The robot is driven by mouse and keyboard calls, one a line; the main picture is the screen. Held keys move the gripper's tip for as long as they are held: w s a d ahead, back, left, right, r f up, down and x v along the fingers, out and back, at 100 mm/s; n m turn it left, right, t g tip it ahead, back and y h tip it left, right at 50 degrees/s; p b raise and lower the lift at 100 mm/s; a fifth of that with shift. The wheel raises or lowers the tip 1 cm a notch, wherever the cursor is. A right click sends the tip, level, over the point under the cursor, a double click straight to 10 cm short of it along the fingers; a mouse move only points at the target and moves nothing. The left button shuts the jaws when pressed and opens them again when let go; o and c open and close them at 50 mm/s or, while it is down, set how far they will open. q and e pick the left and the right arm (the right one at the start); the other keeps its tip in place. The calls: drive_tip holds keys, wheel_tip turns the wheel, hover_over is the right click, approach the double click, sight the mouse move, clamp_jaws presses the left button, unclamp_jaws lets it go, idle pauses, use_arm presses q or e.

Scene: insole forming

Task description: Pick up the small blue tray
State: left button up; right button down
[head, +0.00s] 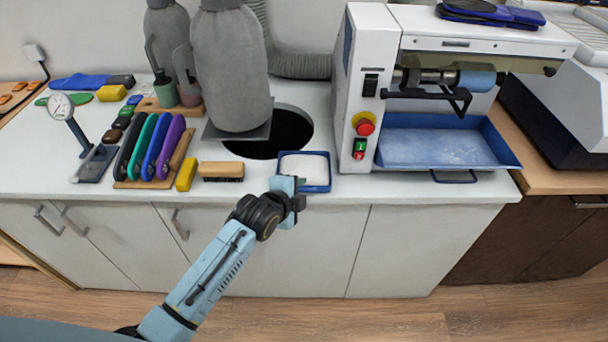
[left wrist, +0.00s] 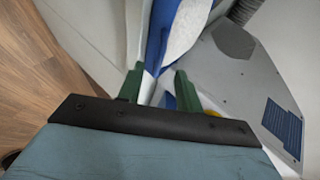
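The small blue tray (head: 329,172) sits at the front edge of the white counter and holds white powder. My left gripper (head: 298,189) is at its front left corner, overlapping that part of the tray in the head view. In the left wrist view, the green fingers of my left gripper (left wrist: 158,80) are spread apart. The blue wall of the tray (left wrist: 158,40) shows between and just beyond the fingertips, with white powder to its right. Contact between fingers and wall cannot be made out. My right gripper is not in view.
A white machine (head: 363,60) with a larger blue tray (head: 440,145) stands right of the small tray. A brush (head: 221,170), a yellow block (head: 186,174) and several coloured-handled tools (head: 155,150) lie to the left. Behind is a round dark opening (head: 290,125) beside a grey bag-like body (head: 232,70).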

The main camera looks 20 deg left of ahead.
sight(304, 190)
use_arm(q)
drive_tip(key=shift+x, duration=1.9)
drive_tip(key=shift+s, duration=0.1)
clamp_jaws()
